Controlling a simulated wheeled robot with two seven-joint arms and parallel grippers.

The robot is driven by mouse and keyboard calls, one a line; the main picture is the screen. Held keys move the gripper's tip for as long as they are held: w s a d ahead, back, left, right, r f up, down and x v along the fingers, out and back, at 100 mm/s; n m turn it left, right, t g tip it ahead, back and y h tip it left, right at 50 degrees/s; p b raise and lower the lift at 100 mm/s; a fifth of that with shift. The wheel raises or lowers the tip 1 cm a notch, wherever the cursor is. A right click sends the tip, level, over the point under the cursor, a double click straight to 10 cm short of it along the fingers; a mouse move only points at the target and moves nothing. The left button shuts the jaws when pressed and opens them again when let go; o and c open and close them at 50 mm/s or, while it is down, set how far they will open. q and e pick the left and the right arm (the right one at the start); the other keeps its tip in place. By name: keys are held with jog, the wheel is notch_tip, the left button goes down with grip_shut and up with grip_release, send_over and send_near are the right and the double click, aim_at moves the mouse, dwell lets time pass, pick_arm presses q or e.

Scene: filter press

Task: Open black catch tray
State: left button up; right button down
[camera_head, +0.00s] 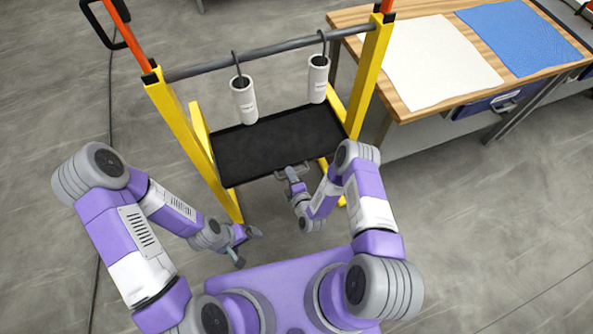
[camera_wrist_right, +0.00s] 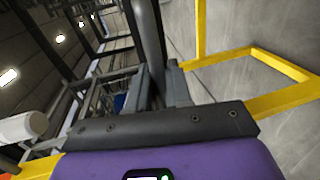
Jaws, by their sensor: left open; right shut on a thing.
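The black catch tray (camera_head: 262,150) lies flat in the yellow frame, below two hanging white cylinders. My right gripper (camera_head: 292,173) is at the middle of the tray's front edge. In the right wrist view its fingers (camera_wrist_right: 162,88) are shut on a dark round bar (camera_wrist_right: 148,38), which appears to be the tray's handle. The fingers hide part of it. My left gripper (camera_head: 246,244) is open and empty, low in front of the frame's left leg and apart from the tray.
The yellow frame (camera_head: 185,135) has posts on both sides and a grey top bar (camera_head: 275,49) carrying the white cylinders (camera_head: 244,100). A wooden bench (camera_head: 440,97) with a white cloth and a blue cloth stands at right. Grey floor is clear around the frame.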

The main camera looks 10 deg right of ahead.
jog(key=c, duration=1.2)
grip_release()
jog(key=shift+c, duration=0.2)
jog(key=a+p+v, duration=0.1)
jog(key=p+v, duration=0.1)
jog(key=v, duration=0.5)
jog(key=shift+s+d, duration=0.35)
jog(key=shift+d, duration=0.1)
